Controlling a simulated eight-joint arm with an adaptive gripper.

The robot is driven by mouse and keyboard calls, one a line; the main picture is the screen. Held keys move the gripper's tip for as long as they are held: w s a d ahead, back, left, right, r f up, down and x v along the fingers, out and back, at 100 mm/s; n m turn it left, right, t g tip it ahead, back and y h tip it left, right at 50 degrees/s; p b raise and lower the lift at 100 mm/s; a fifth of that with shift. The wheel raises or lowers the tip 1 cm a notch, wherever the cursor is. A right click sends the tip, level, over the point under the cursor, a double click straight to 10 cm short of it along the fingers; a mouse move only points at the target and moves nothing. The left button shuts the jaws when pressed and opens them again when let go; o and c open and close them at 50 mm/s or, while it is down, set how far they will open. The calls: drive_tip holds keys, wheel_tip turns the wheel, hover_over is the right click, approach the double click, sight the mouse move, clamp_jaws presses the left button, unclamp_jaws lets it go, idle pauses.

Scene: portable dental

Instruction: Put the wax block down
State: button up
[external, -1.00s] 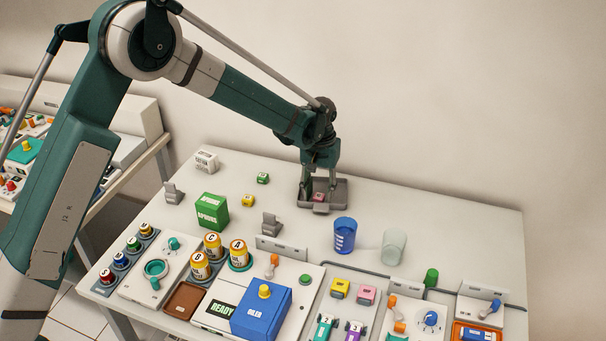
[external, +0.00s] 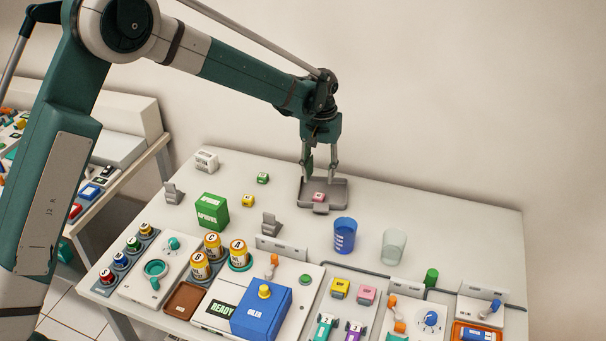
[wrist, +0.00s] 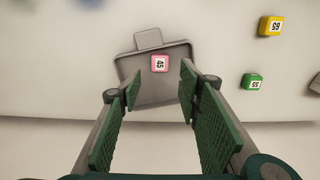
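The pink wax block (external: 318,197) marked 45 lies in the grey tray (external: 341,192) at the back of the table, near the tray's front edge. The block also shows in the wrist view (wrist: 160,63), below the open fingers and apart from them. My gripper (external: 319,172) is above the tray, open and empty, with its green-padded fingers spread wide. In the wrist view my gripper (wrist: 160,95) has clear space between its pads.
A green block (external: 263,178) and a yellow block (external: 248,200) lie left of the tray. A green box (external: 212,211), a blue cup (external: 345,235) and a clear cup (external: 394,246) stand nearby. The table right of the tray is clear.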

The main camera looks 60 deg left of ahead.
drive_tip(key=shift+r, duration=1.9)
drive_tip(key=s+d+r+m+t, duration=0.2)
drive_tip(key=s+d+r, duration=0.6)
drive_tip(key=d+r, duration=0.35)
drive_tip(key=s+d+r+m+t, duration=0.1)
drive_tip(key=s+d+r+m, duration=0.1)
drive_tip(key=s+d+r, duration=0.75)
drive_tip(key=s+d+m+t, duration=0.2)
drive_tip(key=s+d, duration=0.7)
drive_tip(key=s, duration=0.4)
drive_tip(key=s+d+f+m+t, duration=0.1)
drive_tip(key=s+d+m+t, duration=0.1)
drive_tip(key=s+d, duration=0.8)
drive_tip(key=shift+s+d+m, duration=0.2)
drive_tip(key=shift+s+m, duration=0.3)
drive_tip(key=shift+s, duration=1.1)
